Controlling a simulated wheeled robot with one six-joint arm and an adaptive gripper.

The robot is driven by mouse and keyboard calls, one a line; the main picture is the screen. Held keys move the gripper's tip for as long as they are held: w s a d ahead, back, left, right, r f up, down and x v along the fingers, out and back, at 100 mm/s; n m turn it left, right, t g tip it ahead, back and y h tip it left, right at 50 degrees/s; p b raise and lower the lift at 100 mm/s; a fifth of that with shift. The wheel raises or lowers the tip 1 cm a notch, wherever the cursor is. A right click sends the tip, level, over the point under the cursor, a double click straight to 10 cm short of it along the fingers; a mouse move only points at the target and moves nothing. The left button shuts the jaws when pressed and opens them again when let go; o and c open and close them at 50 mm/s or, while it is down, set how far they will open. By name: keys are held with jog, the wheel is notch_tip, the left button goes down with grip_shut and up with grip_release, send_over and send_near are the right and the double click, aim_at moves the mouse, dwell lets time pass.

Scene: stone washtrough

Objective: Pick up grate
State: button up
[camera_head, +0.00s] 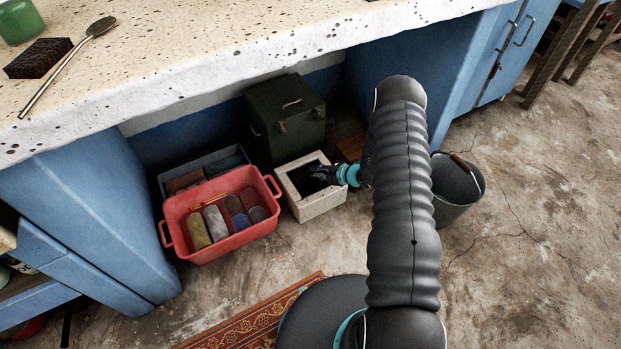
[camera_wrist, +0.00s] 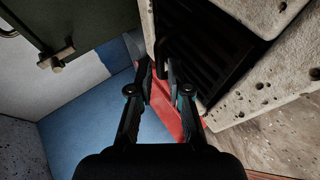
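The grate (camera_wrist: 207,45) shows in the wrist view as a dark slatted piece set within a pale, pitted stone block (camera_wrist: 262,75). In the head view the stone block (camera_head: 318,205) stands on the floor under the counter, and its top opening looks dark; the grate's bars cannot be made out there. My gripper (camera_head: 318,171) is over the block's opening in the head view. In the wrist view my gripper (camera_wrist: 159,70) has its fingertips apart, beside the grate's left edge, with nothing visible between them. Whether a fingertip touches the grate cannot be told.
A red crate (camera_head: 236,248) holding several rolls stands left of the block. A dark green box (camera_head: 286,113) is behind it, and a grey bucket (camera_head: 457,186) is to the right. The stone counter (camera_head: 220,50) overhangs this space.

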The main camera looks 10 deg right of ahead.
aim_at(303, 175)
jog(key=shift+x, duration=1.85)
grip_shut()
jog(key=shift+r, duration=0.2)
